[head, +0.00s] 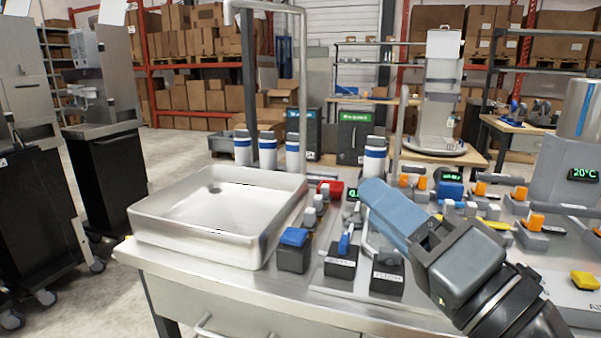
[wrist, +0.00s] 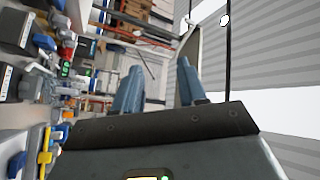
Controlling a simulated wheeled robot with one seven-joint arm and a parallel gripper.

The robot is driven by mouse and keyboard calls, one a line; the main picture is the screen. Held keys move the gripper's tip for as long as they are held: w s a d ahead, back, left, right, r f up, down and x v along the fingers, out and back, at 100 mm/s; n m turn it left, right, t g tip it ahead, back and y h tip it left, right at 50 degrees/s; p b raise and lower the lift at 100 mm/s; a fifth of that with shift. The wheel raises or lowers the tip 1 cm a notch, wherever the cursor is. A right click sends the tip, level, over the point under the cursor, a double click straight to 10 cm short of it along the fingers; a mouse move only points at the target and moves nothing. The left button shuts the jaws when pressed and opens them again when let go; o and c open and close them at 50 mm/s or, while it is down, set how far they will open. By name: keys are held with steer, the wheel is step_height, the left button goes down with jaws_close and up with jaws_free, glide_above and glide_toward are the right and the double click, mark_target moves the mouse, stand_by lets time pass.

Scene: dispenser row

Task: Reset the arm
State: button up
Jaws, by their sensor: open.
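My gripper (head: 372,192) is raised over the right half of the metal workbench in the head view, with its blue fingers pointing up and to the left. In the wrist view the two blue fingers of my gripper (wrist: 158,85) stand apart with nothing between them. The wrist view is turned on its side and looks out past the bench toward the shelves and ceiling. My gripper appears clear of the things on the bench, though its exact height above them is hard to tell.
A steel sink basin (head: 215,205) fills the bench's left side. Valves with orange handles (head: 480,188) and a steel tank (head: 578,140) stand at right.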

steer(key=s+d+f+m+h+p, duration=0.1)
steer(key=s+d+f+m+h, duration=0.15)
steer(key=s+f+h, duration=0.4)
steer(key=s+d+f+m+h+p, duration=0.1)
steer(key=s+d+f+h, duration=0.25)
steer(key=s+f, duration=0.55)
steer(key=s+d+f+n+g, duration=0.1)
steer(key=s+d+f+n, duration=0.1)
steer(key=s, duration=0.4)
steer(key=s+d+f+n+g, duration=0.1)
steer(key=s+d+n, duration=0.1)
steer(key=s, duration=0.4)
steer(key=s+d+f+n+g+p, duration=0.1)
steer(key=s+d+f+n, duration=0.1)
steer(key=s+n, duration=0.2)
steer(key=shift+s+d+f+h, duration=0.25)
steer(key=shift+s+f+h, duration=0.15)
steer(key=shift+s, duration=0.8)
steer(key=shift+n, duration=0.25)
stand_by(0.5)
